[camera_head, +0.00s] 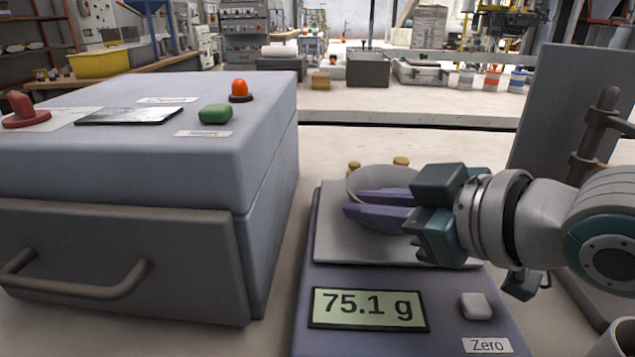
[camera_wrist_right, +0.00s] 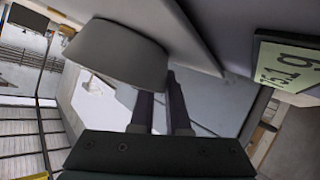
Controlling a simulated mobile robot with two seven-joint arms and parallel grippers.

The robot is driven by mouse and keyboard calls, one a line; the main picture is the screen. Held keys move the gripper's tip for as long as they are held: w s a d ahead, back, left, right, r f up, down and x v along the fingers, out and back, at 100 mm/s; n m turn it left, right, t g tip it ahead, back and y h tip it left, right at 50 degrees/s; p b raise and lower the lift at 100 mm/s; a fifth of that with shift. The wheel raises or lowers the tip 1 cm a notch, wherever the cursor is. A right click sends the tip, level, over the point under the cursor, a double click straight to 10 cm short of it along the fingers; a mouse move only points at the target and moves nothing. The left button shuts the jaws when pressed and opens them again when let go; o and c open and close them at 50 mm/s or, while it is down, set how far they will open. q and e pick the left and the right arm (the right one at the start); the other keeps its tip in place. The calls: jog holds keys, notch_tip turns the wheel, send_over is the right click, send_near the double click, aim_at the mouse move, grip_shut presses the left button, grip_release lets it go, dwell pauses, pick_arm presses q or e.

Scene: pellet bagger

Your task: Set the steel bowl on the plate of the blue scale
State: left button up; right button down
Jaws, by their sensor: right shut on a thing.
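The steel bowl (camera_head: 368,180) is over the plate (camera_head: 335,240) of the blue scale (camera_head: 300,325) in the head view, partly hidden by my right gripper's fingers. My right gripper (camera_head: 362,204) reaches in from the right with its purple fingers shut on the bowl's near side. In the right wrist view the bowl (camera_wrist_right: 115,55) is just beyond the fingertips (camera_wrist_right: 160,80), close to the plate (camera_wrist_right: 195,30). I cannot tell whether the bowl's base fully touches the plate. The scale's display (camera_head: 367,309) reads 75.1 g. My left gripper is not in view.
A grey machine (camera_head: 150,150) with a drawer handle, a green button and an orange knob stands left of the scale. Two small tan knobs (camera_head: 401,162) show behind the bowl. A grey panel (camera_head: 560,110) stands at the right. Open bench lies behind the scale.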

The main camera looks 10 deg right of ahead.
jog(key=c, duration=0.9)
grip_release()
jog(key=shift+r, duration=0.1)
jog(key=shift+s+d+r, duration=0.1)
jog(key=shift+s, duration=0.1)
jog(key=p+v, duration=0.2)
jog(key=v, duration=0.9)
jog(key=shift+s+r+p, duration=0.15)
jog(key=shift+s+p, duration=0.05)
jog(key=shift+p, duration=0.1)
